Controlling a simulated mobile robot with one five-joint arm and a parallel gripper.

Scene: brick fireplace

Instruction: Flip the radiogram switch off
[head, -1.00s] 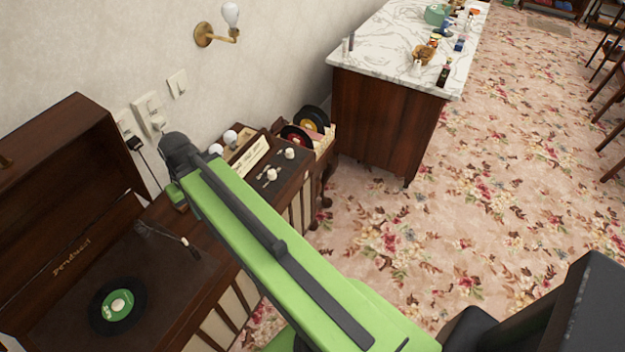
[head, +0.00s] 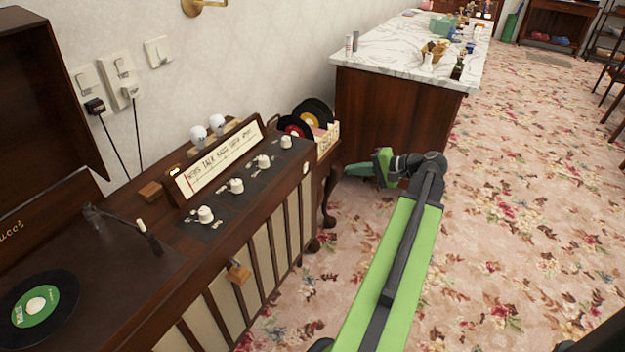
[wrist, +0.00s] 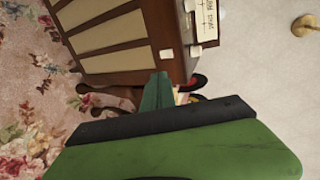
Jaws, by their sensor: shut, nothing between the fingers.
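The radiogram (head: 255,240) is a long wooden cabinet along the left wall, with its lid up on the left. It has a lit dial, several white knobs on a dark panel, and a small wooden knob (head: 238,271) on its front edge. Wall plates with switches stand above it: a left socket (head: 88,80) and a middle socket (head: 122,72), both with plugs, and a right switch plate (head: 158,51). I cannot tell which switch is the radiogram's. My gripper (head: 352,169) is shut and empty, right of the cabinet's far end. The wrist view shows the slatted front (wrist: 110,40) sideways.
A marble-topped counter (head: 400,45) with small items stands behind my gripper. A record (head: 38,308) lies on the turntable at the left. More records (head: 297,126) stand at the cabinet's far end. Flowered carpet (head: 510,190) is open on the right.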

